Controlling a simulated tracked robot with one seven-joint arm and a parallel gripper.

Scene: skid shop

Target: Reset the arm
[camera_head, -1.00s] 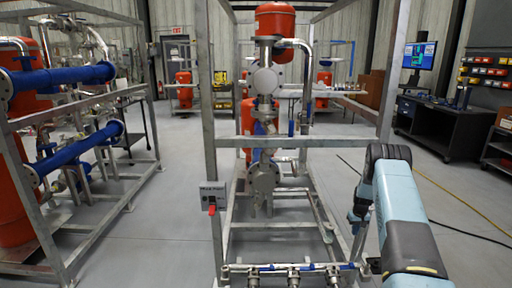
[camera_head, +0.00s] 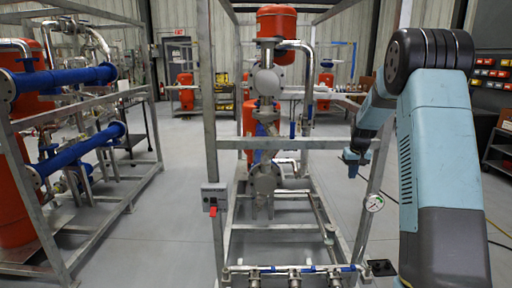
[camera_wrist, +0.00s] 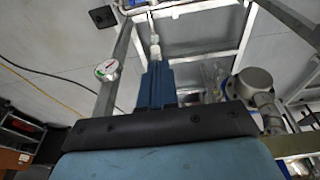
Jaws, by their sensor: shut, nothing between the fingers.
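My blue-grey arm rises at the right of the head view, bent at a black ribbed joint. My gripper (camera_head: 352,170) hangs from the far end of the arm, beside the right side of the middle skid frame (camera_head: 300,143). It is shut and holds nothing. In the wrist view my gripper (camera_wrist: 155,55) shows as a narrow blue shape past the dark wrist edge, with frame bars behind it. Whether it touches the frame cannot be told.
A round gauge (camera_head: 374,203) sits at the frame's right post. A red-tagged switch box (camera_head: 214,198) is on the left post. Blue-handled valves (camera_head: 293,272) line the front rail. Another skid with blue pipes (camera_head: 65,80) stands left. Grey floor (camera_head: 150,235) lies clear between the skids.

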